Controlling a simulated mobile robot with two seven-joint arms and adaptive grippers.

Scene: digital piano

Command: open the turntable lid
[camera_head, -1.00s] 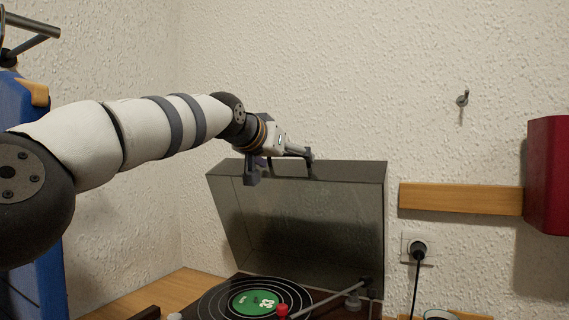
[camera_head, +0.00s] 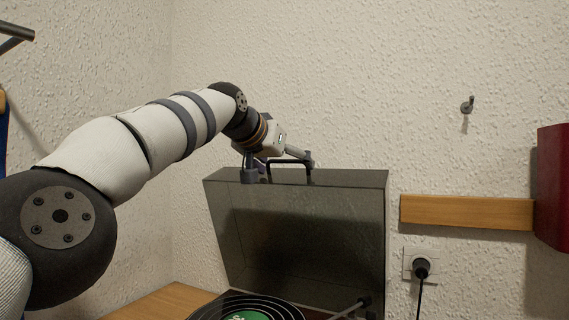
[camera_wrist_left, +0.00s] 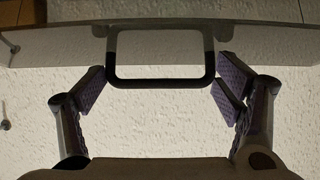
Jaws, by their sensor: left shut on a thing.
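The turntable lid (camera_head: 300,235), a dark see-through cover, stands raised and steeply tilted at the back of the turntable, its underside facing me. A dark U-shaped handle (camera_head: 289,162) is on its top edge. My left gripper (camera_head: 279,166) is at this handle, one finger on each side, and is shut on it. In the left wrist view the handle (camera_wrist_left: 160,83) lies between the two purple finger pads, across its width. The turntable's black record (camera_head: 225,306) with a green label shows at the bottom, partly cut off. My right gripper is not in view.
The textured wall stands close behind the lid. A wooden rail (camera_head: 465,212), a socket with a black plug (camera_head: 421,267), a hook (camera_head: 467,105) and a red object (camera_head: 553,185) are to the right. The tonearm (camera_head: 350,308) is below the lid.

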